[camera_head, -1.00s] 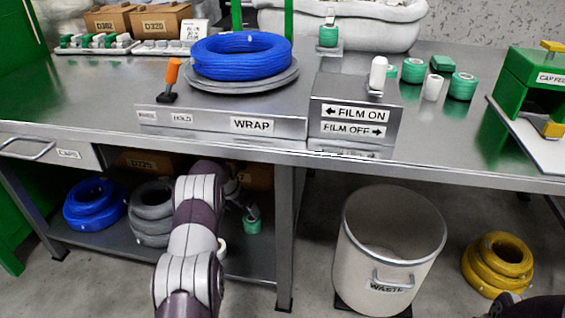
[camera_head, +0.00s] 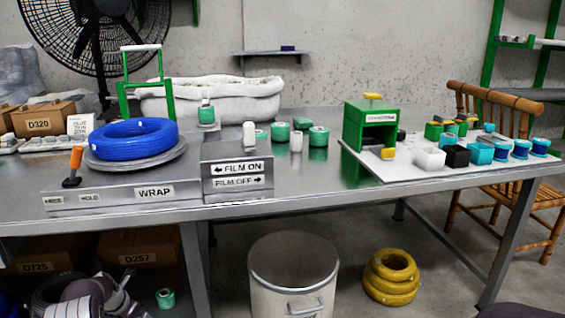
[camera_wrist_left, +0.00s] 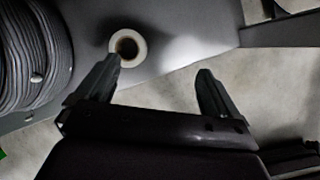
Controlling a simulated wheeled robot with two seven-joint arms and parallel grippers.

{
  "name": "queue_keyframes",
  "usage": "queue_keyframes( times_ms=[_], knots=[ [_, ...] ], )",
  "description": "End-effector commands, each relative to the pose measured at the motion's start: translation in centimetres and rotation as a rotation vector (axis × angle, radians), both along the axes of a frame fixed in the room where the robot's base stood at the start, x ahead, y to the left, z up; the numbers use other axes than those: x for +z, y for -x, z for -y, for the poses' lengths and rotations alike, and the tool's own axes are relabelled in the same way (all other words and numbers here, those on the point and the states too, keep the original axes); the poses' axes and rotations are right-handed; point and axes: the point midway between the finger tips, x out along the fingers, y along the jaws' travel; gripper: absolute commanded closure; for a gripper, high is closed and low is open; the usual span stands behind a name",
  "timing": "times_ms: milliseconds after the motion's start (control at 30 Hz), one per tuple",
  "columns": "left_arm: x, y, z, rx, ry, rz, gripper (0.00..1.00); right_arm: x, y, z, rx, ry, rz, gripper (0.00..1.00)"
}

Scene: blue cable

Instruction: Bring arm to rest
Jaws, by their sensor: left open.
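My left arm (camera_head: 85,298) shows at the bottom left of the head view, low in front of the bench's lower shelf. Its gripper cannot be made out there. In the left wrist view my left gripper (camera_wrist_left: 155,95) is open, with nothing between its fingers. A white ring-shaped roll end (camera_wrist_left: 127,47) lies just beyond the left finger on a grey surface. A grey cable coil (camera_wrist_left: 30,55) is at the left of that view. The blue cable coil (camera_head: 133,138) lies on the grey turntable (camera_head: 135,168) on the bench. My right gripper is not in view.
The wrap machine has an orange-handled lever (camera_head: 74,167) and a film switch box (camera_head: 238,180). Green rolls (camera_head: 280,131) stand behind. A waste bin (camera_head: 293,272) and yellow coils (camera_head: 390,277) are on the floor. A white board (camera_head: 450,165) with small containers lies at the right.

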Motion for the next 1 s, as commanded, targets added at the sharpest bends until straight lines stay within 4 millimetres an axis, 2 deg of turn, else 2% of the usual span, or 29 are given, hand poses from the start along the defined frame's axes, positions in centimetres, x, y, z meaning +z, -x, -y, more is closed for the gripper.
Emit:
queue_keyframes(
  times_ms=[167, 333, 467, 567, 667, 800, 900, 1000],
  knots=[
    [-1.2, 1.0, 0.1, -0.206, -0.089, -0.015, 0.05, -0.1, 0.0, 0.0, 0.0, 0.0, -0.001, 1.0],
    [-3.5, 4.2, 1.2, -0.513, -0.176, -0.077, 0.05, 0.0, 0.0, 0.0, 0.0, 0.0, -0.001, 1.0],
    [-2.5, 7.4, 3.1, -0.859, -0.256, -0.12, 0.05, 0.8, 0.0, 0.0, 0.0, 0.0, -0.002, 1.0],
    [0.6, 10.5, 5.9, -1.212, -0.325, -0.138, 0.05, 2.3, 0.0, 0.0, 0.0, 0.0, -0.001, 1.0],
    [5.6, 14.5, 9.7, -1.629, -0.394, -0.135, 0.05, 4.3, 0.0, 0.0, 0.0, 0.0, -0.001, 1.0],
    [13.4, 21.5, 15.3, -2.176, -0.467, -0.093, 0.05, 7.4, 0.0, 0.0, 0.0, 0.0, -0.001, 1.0],
    [18.0, 26.2, 18.3, -2.447, -0.507, -0.057, 0.05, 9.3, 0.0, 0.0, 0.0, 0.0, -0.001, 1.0],
    [22.0, 30.3, 20.6, -2.616, -0.542, -0.03, 0.05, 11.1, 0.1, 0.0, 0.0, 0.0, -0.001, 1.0]
  ],
)
